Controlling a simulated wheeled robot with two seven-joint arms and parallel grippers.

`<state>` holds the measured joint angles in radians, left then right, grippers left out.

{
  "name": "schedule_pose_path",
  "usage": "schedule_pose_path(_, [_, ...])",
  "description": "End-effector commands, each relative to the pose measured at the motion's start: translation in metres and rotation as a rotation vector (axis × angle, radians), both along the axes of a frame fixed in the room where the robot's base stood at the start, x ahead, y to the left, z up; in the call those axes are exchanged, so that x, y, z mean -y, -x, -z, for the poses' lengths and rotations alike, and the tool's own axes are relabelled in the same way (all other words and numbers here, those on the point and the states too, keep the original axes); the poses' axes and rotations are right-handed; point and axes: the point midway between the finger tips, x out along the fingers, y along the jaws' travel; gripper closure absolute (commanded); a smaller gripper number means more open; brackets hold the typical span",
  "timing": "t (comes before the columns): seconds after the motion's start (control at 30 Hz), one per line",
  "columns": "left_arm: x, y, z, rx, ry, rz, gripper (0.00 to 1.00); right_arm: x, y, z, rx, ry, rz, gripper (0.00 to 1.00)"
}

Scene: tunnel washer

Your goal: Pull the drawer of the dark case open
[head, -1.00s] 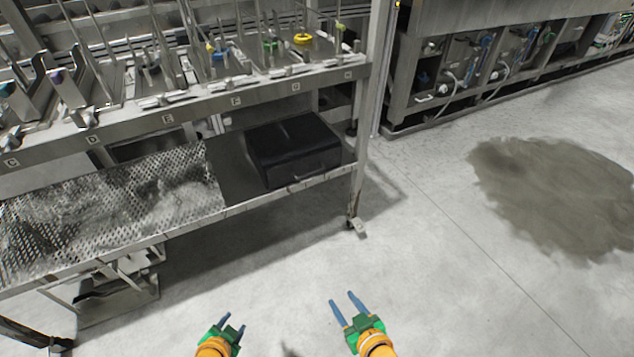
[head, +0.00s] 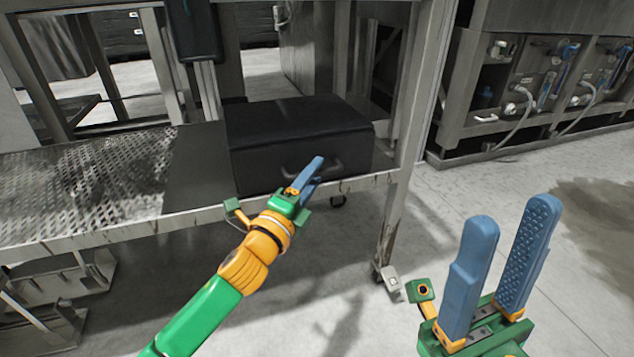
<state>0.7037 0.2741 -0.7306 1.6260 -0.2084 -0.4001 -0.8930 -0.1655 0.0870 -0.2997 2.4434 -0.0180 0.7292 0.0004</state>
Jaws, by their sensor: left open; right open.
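The dark case (head: 260,163) sits on the lower shelf of the metal rack, near its right end. A dark curved handle (head: 337,166) shows on its front face, partly hidden behind my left gripper. The front looks closed. My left gripper (head: 314,170) is open, its blue fingers in front of the case beside the handle; I cannot tell whether they touch it. My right gripper (head: 512,240) is open and empty, close to the camera at the lower right, away from the case.
The shelf (head: 190,190) has a perforated metal sheet (head: 90,185) left of the case. A rack leg (head: 402,170) stands just right of the case. Machinery with hoses (head: 530,90) lines the back right. The floor (head: 450,210) in front is mostly clear, with a dark stain at right.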

Motion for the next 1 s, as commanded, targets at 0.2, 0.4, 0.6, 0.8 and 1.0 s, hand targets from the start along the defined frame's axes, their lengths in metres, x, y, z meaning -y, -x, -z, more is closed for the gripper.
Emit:
schedule_pose_path(0.2, [0.0061,-0.0108,-0.0013,-0.001,0.001,0.001,0.53,0.0012,0.0017,0.0027,0.024,-0.009,-0.003,0.5])
schedule_pose_path(0.4, [0.006,-0.0109,-0.0015,-0.002,0.001,0.0,0.56,0.0011,0.0016,0.0021,0.023,-0.009,-0.003,0.5])
schedule_pose_path(0.6, [0.0058,-0.0108,-0.0013,-0.002,0.002,0.0,1.0,0.0011,0.0017,0.0021,0.024,-0.009,-0.004,0.5])
schedule_pose_path(0.8, [0.0057,-0.0108,-0.0012,-0.002,0.002,0.0,1.0,0.0012,0.0017,0.0022,0.023,-0.009,-0.004,0.5])
schedule_pose_path(1.0, [0.0056,-0.0108,-0.0011,-0.003,0.002,0.0,1.0,0.0011,0.0015,0.0023,0.022,-0.008,-0.004,0.5])
